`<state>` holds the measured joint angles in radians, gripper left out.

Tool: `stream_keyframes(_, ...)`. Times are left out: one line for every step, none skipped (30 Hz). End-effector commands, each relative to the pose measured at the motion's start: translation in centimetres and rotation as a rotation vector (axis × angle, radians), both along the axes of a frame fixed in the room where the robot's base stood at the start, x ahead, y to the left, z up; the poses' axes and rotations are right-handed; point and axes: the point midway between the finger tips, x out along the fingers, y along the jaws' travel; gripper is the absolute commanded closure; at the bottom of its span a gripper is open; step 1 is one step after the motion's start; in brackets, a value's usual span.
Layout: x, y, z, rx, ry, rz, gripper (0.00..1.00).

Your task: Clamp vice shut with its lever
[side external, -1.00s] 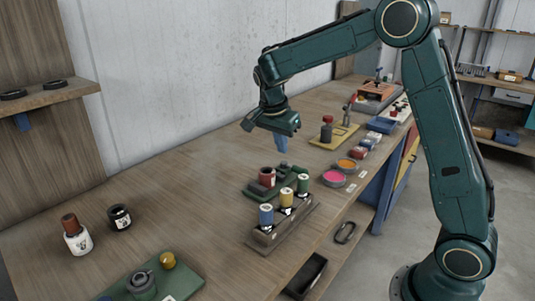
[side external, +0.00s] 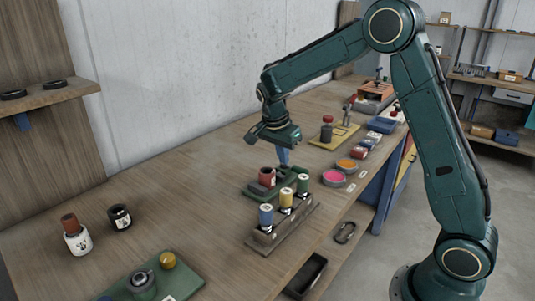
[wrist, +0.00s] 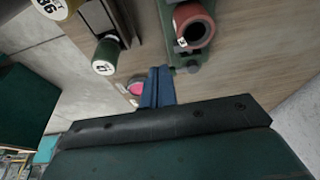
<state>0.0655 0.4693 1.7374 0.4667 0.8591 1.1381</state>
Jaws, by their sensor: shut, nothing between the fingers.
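The green vice (side external: 258,189) stands on the bench at the middle of the side view. A red-brown cylinder (side external: 267,177) sits in it; its open top shows in the wrist view (wrist: 193,30). The lever cannot be made out clearly; my fingers cover the far end of the vice. My gripper (side external: 283,160) points down, its blue fingers shut and empty, just above or beside that far end. In the wrist view the closed fingers (wrist: 157,88) are next to the green base (wrist: 186,58). I cannot tell whether they touch it.
A rack (side external: 265,242) with blue, yellow and green-topped spools stands close in front of the vice. Pink (side external: 334,177) and orange (side external: 347,163) dishes are to the right. The bench (side external: 170,185) left of the vice is clear.

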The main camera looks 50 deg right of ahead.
Motion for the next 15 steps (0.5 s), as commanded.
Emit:
stream_keyframes(-0.1, -0.3, -0.9, 0.0, 0.005, -0.001, 1.0)
stream_keyframes(-0.1, -0.4, -1.3, 0.001, 0.005, -0.001, 1.0)
stream_keyframes(-0.1, -0.6, -1.9, 0.001, 0.005, -0.001, 1.0)
stream_keyframes(-0.1, -0.7, -2.3, 0.001, 0.004, 0.0, 1.0)
stream_keyframes(-0.1, -0.8, -2.8, 0.001, 0.005, -0.001, 1.0)
stream_keyframes(-0.1, -1.0, -3.4, 0.0, 0.004, -0.002, 1.0)
stream_keyframes(-0.1, -1.2, -3.8, 0.001, 0.004, -0.002, 1.0)
stream_keyframes(-0.1, -1.3, -4.3, 0.001, 0.005, -0.001, 1.0)
stream_keyframes(-0.1, -1.5, -4.9, 0.001, 0.005, -0.001, 1.0)
stream_keyframes(-0.1, -1.6, -5.3, 0.001, 0.005, -0.001, 1.0)
stream_keyframes(-0.1, -1.7, -5.7, 0.001, 0.004, 0.0, 1.0)
stream_keyframes(-0.1, -2.1, -6.1, 0.001, 0.003, -0.002, 1.0)
stream_keyframes(-0.1, -2.6, -6.0, 0.0, 0.001, -0.004, 1.0)
stream_keyframes(-0.1, -3.1, -6.1, 0.0, 0.0, -0.005, 1.0)
stream_keyframes(-0.1, -3.5, -6.2, 0.0, 0.001, -0.004, 1.0)
